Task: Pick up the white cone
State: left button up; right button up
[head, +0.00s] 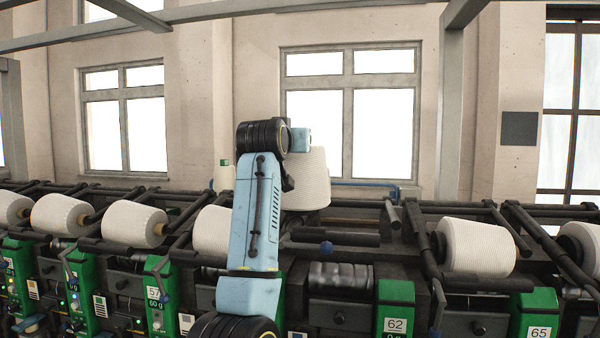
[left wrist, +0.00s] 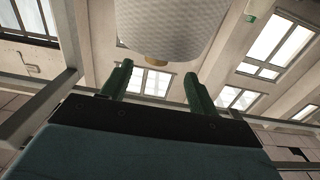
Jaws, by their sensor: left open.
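A white cone (head: 312,180) shows upright just right of my blue left arm in the head view, above the winder's top rail; the arm hides its left side. What bears it cannot be told. In the left wrist view a white cone (left wrist: 172,25) fills the top middle, with a brown tube end (left wrist: 156,61) pointing towards my gripper. My left gripper (left wrist: 157,70) is open, its two green fingers apart. The tube end appears between the fingertips, with no clear contact. The fingers are hidden in the head view. My right gripper is not in view.
Other white cones lie along the winder, at the left (head: 134,223), behind my arm (head: 212,231) and at the right (head: 477,247). Dark bars (head: 430,252) and green numbered units (head: 396,307) line the machine. Windows and a wall stand behind, with free room above the machine.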

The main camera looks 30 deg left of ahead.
pick_arm(q)
jog(key=shift+p+x, duration=0.5)
jog(key=shift+x, duration=0.3)
jog(key=x, duration=0.1)
jog(key=p+x, duration=0.2)
jog(key=shift+w+d+r, duration=0.15)
jog(key=shift+w+r, duration=0.05)
jog(key=shift+r, duration=0.05)
jog(key=shift+w+f, duration=0.15)
jog(key=shift+w, duration=0.35)
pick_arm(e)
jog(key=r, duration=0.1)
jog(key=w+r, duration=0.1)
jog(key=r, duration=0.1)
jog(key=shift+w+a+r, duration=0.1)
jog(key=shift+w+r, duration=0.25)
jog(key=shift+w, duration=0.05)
pick_arm(q)
jog(key=c, duration=1.2)
jog(key=shift+o, duration=0.2)
jog(key=shift+r, duration=0.2)
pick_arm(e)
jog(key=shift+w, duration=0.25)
